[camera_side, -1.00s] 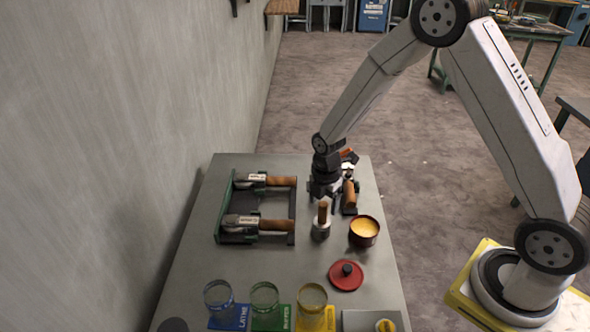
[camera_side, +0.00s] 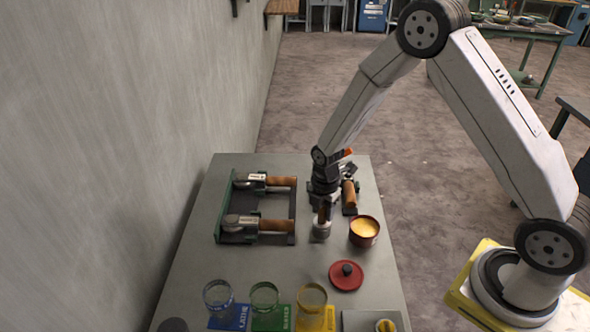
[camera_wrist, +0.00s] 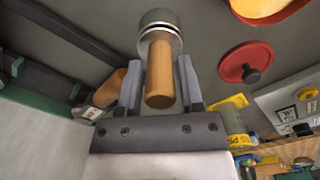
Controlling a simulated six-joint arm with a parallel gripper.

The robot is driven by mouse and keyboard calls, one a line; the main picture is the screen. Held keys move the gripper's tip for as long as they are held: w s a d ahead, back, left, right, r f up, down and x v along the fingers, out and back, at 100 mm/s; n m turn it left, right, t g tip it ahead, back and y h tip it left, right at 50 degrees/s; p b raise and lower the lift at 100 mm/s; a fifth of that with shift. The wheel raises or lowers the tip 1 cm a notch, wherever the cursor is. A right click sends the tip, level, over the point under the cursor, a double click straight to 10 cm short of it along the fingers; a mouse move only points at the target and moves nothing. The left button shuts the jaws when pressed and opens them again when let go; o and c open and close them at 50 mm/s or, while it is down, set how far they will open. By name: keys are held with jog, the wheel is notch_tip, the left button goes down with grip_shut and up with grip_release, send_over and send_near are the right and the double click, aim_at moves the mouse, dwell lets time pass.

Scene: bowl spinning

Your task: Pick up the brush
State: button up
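The brush (camera_side: 322,228), which I take to be the upright tool with a wooden handle and round metal end, stands on the table in the side view. In the wrist view its wooden handle (camera_wrist: 160,80) points toward me, with the metal part beyond. My gripper (camera_side: 324,204) is lowered over the handle. In the wrist view my gripper (camera_wrist: 160,75) is open, one finger on each side of the handle, with narrow gaps showing. The brush's bristles cannot be made out.
A rack (camera_side: 292,210) holding two wooden-handled tools stands left. Another wooden-handled tool (camera_side: 349,193) lies close right of my gripper. A red pot (camera_side: 364,240) with yellow contents and a red lid (camera_side: 346,279) are near. Glass jars (camera_side: 264,296) line the front. A wall (camera_side: 130,130) borders the left.

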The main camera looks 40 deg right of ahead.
grip_shut()
jog(key=shift+r, duration=0.15)
jog(key=shift+r, duration=0.8)
jog(key=s+r, duration=1.1)
jog(key=s, duration=0.3)
jog(key=shift+a, duration=0.15)
